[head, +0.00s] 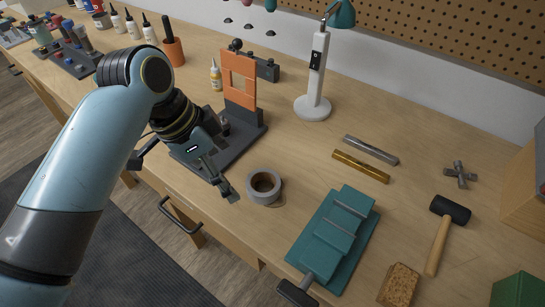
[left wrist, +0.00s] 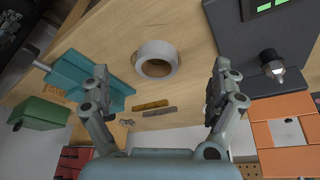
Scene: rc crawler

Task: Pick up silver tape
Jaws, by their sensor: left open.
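The silver tape (head: 264,186) is a grey roll lying flat on the wooden bench near its front edge. It also shows in the left wrist view (left wrist: 156,61), above and between the fingers. My left gripper (head: 184,178) is open and empty, to the left of the tape and apart from it in the head view. Both its fingers show in the left wrist view (left wrist: 160,92), with the tape beyond their tips. My right gripper does not show in either view.
A teal vise (head: 335,232) stands right of the tape. A dark stand with an orange frame (head: 240,82) is behind my left gripper. Gold and silver bars (head: 361,166) lie behind the vise. A hammer (head: 440,232) and a white lamp (head: 313,107) are farther right and back.

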